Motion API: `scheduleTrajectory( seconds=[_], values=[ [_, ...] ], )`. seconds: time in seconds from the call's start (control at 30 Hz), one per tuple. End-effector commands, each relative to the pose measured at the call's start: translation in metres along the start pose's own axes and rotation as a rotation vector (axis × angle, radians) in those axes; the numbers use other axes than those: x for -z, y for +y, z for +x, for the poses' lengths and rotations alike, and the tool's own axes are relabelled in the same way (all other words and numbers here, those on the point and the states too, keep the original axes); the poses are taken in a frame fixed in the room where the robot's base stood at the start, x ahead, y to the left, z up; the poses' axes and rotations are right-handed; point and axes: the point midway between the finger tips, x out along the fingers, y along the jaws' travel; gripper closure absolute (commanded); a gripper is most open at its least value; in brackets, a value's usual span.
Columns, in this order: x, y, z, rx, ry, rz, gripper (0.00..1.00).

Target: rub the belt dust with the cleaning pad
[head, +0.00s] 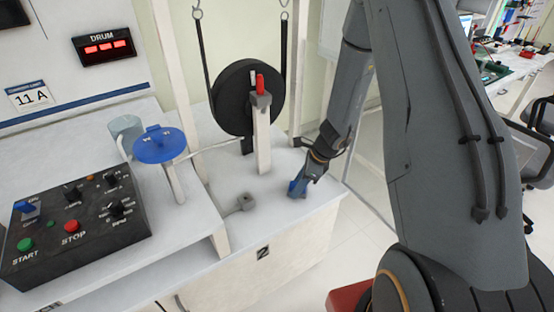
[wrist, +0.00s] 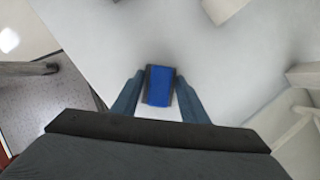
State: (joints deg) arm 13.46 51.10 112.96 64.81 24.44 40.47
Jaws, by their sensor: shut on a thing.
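The cleaning pad is a small blue block with dark sides (wrist: 159,86). It sits between the two fingers of my gripper (wrist: 158,98), which is shut on it. In the head view my gripper (head: 306,179) points down at the right part of the white bench top, and the blue pad (head: 296,189) shows at its tip. The pad is at or very close to the surface; I cannot tell whether it touches. I cannot pick out the belt dust for certain; faint grey shading shows on the white surface around the pad in the wrist view.
A black drum wheel (head: 247,98) with a red-topped post (head: 261,125) stands left of my gripper. A blue disc (head: 160,145) and a black control box (head: 75,222) are further left. The bench's right edge is close.

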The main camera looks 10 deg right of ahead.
Motion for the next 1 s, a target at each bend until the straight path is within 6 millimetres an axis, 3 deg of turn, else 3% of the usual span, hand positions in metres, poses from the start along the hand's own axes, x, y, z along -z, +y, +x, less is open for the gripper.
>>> scheduleTrajectory(
  seconds=[0.13, 0.23, 0.7, 1.0],
  values=[
    [0.0, 0.002, -0.006, -0.002, 0.0, -0.001, 0.81],
    [-0.007, 0.001, -0.027, 0.002, 0.0, -0.002, 0.81],
    [-0.024, 0.002, -0.063, -0.001, 0.0, -0.002, 0.81],
    [-0.031, 0.002, -0.076, -0.002, 0.0, -0.004, 0.81]
  ],
)
